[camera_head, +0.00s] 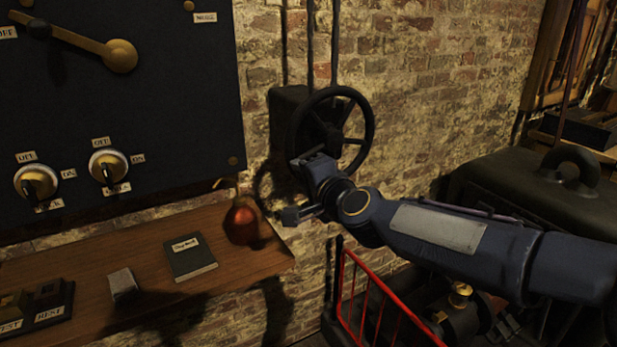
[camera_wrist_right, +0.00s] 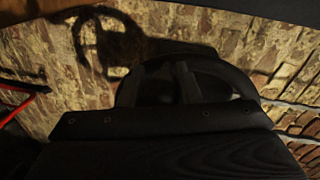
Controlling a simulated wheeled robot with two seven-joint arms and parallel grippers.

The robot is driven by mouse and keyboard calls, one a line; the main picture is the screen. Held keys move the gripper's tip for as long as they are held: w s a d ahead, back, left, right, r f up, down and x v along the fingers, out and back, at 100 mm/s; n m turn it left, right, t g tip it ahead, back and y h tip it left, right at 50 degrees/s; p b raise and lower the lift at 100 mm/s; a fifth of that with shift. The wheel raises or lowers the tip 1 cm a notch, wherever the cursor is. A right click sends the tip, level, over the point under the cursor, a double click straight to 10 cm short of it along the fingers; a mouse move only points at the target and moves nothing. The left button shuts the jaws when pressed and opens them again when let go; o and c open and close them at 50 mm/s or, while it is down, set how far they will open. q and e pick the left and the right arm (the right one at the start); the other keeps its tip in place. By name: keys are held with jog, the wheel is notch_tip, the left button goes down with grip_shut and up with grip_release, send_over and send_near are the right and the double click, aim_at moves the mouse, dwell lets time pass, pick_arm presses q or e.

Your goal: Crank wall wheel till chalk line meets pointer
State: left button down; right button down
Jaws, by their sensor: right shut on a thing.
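The dark wall wheel (camera_head: 371,124) is a spoked hand wheel on a dark box (camera_head: 284,113) fixed to the brick wall. My right gripper (camera_head: 312,165) is at the lower left of the wheel and shut on its rim. In the right wrist view the two fingers (camera_wrist_right: 164,84) stand at the wheel's curved rim (camera_wrist_right: 232,80). The exact contact is too dark to make out there. I cannot make out a chalk line or a pointer in either view. My left gripper is not in view.
A black switch panel (camera_head: 150,110) hangs left of the wheel. Below it a wooden shelf (camera_head: 90,258) holds a notebook (camera_head: 190,258) and a red round object (camera_head: 240,223). A red rail (camera_head: 365,300) stands below my right arm. A dark lidded case (camera_head: 510,195) is at the right.

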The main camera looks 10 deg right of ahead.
jog(key=shift+s+a+r+m+y, duration=0.15)
jog(key=shift+r+m, duration=0.15)
jog(key=shift+r, duration=0.2)
jog(key=shift+w+a+r+m+y, duration=0.15)
jog(key=shift+r+m, duration=0.15)
jog(key=shift+r, duration=0.15)
jog(key=shift+s+d, duration=0.1)
jog(key=c, duration=1.3)
grip_release()
jog(key=shift+c, duration=0.2)
jog(key=shift+f, duration=0.1)
jog(key=p+v, duration=0.1)
jog(key=v, duration=0.6)
jog(key=shift+s+p, duration=0.3)
jog(key=shift+s, duration=0.1)
jog(key=shift+d, duration=0.1)
